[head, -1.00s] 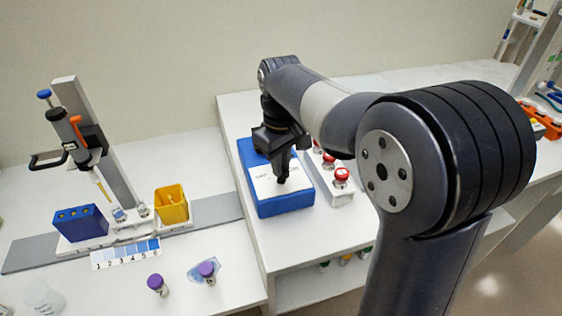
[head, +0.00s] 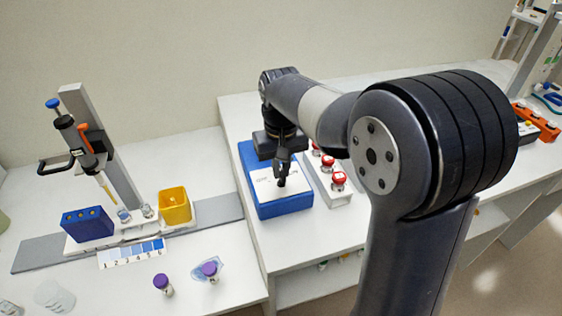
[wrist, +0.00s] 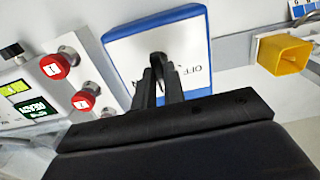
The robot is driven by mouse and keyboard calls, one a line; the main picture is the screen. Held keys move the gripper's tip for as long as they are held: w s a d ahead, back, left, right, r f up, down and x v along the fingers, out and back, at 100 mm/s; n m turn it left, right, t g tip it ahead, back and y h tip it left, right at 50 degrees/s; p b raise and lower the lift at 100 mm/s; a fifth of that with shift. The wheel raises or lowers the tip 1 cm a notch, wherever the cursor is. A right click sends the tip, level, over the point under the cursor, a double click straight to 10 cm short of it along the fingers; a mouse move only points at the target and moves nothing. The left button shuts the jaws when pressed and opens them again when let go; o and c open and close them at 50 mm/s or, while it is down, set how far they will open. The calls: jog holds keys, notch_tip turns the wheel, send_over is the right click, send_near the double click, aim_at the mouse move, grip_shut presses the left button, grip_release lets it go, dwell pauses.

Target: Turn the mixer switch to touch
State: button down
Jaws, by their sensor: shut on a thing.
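The mixer is a blue box (head: 285,211) with a white top plate, on the raised white bench in the head view. Its blue rim (wrist: 158,31) and white plate also show in the wrist view, where "OFF" is readable beside the fingers; the rest of the lettering is covered. My gripper (head: 281,184) points down over the plate, its fingertips close together at the plate's middle. In the wrist view my gripper (wrist: 158,62) is shut on the small dark switch, which the fingers nearly hide. I cannot tell which mark the switch points to.
A white panel with red-topped knobs (head: 338,181) stands close at the mixer's right; these knobs (wrist: 54,67) also show in the wrist view. On the left are a yellow bin (head: 174,206), a blue rack (head: 88,229), a pipette stand (head: 103,150) and purple-capped vials (head: 161,282).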

dwell(0.3)
jog(key=c, duration=1.5)
grip_release()
jog(key=shift+r, duration=0.15)
notch_tip(320, 180, up, 10)
jog(key=shift+r, duration=0.25)
jog(key=shift+f, duration=0.1)
notch_tip(320, 180, down, 11)
jog(key=shift+n+b, duration=0.55)
jog(key=shift+n, duration=0.15)
jog(key=shift+r, duration=0.25)
